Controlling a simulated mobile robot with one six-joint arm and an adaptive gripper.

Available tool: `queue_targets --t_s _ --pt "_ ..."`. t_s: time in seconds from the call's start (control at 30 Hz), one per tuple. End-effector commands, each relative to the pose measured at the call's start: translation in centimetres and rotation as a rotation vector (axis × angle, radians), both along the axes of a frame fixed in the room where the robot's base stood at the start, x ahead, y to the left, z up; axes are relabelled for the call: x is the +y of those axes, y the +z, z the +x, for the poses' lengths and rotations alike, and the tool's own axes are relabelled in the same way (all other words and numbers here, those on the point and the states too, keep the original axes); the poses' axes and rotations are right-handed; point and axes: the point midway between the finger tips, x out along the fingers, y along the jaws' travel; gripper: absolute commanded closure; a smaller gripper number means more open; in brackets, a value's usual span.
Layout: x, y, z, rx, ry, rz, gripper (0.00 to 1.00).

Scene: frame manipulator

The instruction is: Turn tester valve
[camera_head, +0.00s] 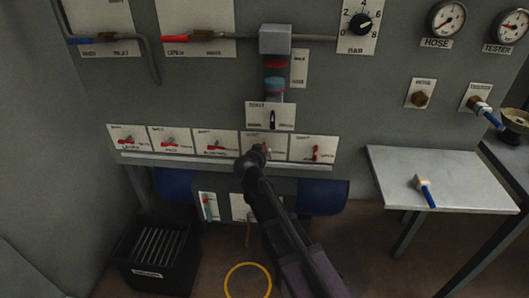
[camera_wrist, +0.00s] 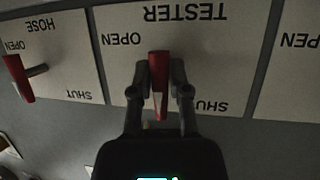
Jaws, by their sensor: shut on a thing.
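The tester valve's red handle (camera_wrist: 158,88) stands upright in the wrist view, on a white plate (camera_wrist: 205,50) marked TESTER, OPEN and SHUT, which appears upside down there. My gripper (camera_wrist: 160,76) is shut on this handle, with one finger on each side of it. In the head view my gripper (camera_head: 258,153) reaches the fourth plate in the row and hides most of the valve. The handle points to neither the OPEN nor the SHUT word exactly.
The hose valve's red handle (camera_wrist: 18,78) is close beside in the wrist view. A rail (camera_head: 200,161) runs under the plates. A small table (camera_head: 440,170) with a blue-handled brush (camera_head: 426,192) stands at right, and a black crate (camera_head: 160,255) at lower left.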

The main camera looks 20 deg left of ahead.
Motion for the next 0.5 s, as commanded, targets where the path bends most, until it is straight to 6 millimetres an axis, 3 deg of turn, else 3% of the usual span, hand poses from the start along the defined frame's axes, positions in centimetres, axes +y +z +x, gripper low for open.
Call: queue_targets --t_s 0.23,0.27,0.37,0.5 --pt "-0.11 -0.05 -0.06 0.001 -0.002 -0.001 1.00" --pt "-0.11 -0.05 -0.06 0.001 -0.002 -0.001 0.74" --pt "-0.11 -0.04 -0.06 0.001 -0.002 -0.001 0.45" --pt "-0.08 -0.02 -0.03 0.000 -0.001 0.000 0.42"
